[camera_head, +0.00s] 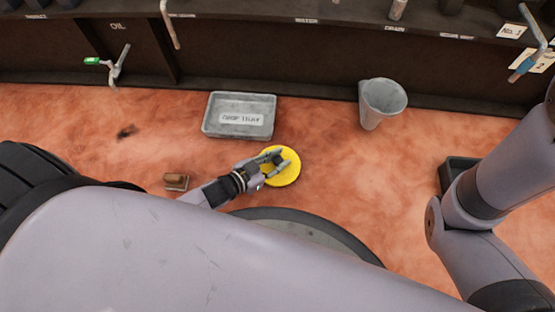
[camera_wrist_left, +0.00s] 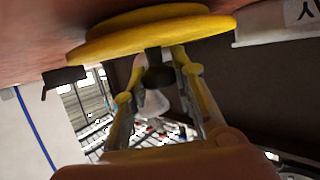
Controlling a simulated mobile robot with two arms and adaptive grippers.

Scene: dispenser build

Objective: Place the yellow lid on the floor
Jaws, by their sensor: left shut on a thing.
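The yellow lid (camera_head: 287,176) is a round disc low over the orange floor (camera_head: 330,165), in the middle of the head view. My left gripper (camera_head: 280,160) is shut on the lid, with its fingers over the lid's upper left part. In the left wrist view the lid (camera_wrist_left: 150,38) spans the top, against the fingertips of my left gripper (camera_wrist_left: 160,60). I cannot tell whether the lid touches the floor. My right gripper is not in view.
A grey tray (camera_head: 210,128) with a label and a grey bucket (camera_head: 376,112) stand behind the lid. A small brown block (camera_head: 176,180) lies to the left, a dark box (camera_head: 447,170) to the right. A dark counter (camera_head: 270,62) spans the back. Floor right of the lid is clear.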

